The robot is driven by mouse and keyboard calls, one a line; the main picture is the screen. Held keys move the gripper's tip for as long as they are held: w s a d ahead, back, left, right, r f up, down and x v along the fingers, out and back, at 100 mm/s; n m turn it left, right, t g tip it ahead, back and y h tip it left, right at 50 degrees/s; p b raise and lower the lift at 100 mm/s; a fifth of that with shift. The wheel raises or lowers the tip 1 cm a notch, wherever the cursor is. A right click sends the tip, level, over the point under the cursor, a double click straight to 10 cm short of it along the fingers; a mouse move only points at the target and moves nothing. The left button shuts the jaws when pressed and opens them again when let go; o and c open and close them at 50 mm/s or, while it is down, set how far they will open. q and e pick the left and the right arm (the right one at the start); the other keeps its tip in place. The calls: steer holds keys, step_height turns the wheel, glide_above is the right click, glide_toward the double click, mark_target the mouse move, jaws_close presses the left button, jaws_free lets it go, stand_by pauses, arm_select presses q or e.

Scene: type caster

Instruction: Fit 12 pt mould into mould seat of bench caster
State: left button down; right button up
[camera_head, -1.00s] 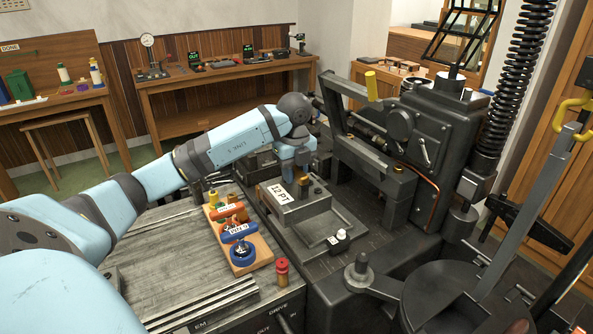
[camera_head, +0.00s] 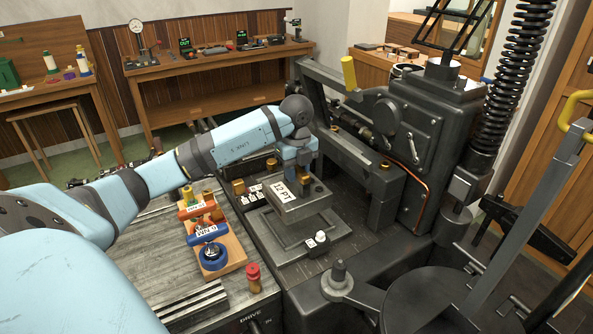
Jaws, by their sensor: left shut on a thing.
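The 12 pt mould (camera_head: 304,204) is a grey block with a white "12 PT" label. My left gripper (camera_head: 300,175) is shut on its top and holds it over the caster bed. A grey rectangular stepped plate (camera_head: 287,244), which looks like the mould seat, lies just below and in front of the mould. The mould hides its far part, and I cannot tell whether they touch. The bench caster (camera_head: 425,135) stands at the right. My right gripper is not in view.
A white-topped knob (camera_head: 319,238) stands by the plate's right edge. A brass post (camera_head: 239,187) stands left of the mould. A lever pivot (camera_head: 338,277) is in front.

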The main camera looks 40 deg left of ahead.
mark_target(297, 186)
arm_select(q)
steer(key=shift+r, duration=0.2)
steer(key=shift+w+f+b, duration=0.1)
steer(key=shift+f+b, duration=1.45)
steer(key=shift+f, duration=1.45)
steer(key=shift+f+b, duration=0.45)
steer(key=shift+f, duration=0.6)
steer(key=c, duration=0.8)
jaws_free()
steer(key=shift+s+f, duration=0.15)
steer(key=shift+s, duration=0.05)
step_height(297, 186, up, 14)
steer(key=shift+r+b, duration=0.1)
steer(key=shift+b, duration=0.2)
steer(key=shift+d, duration=0.1)
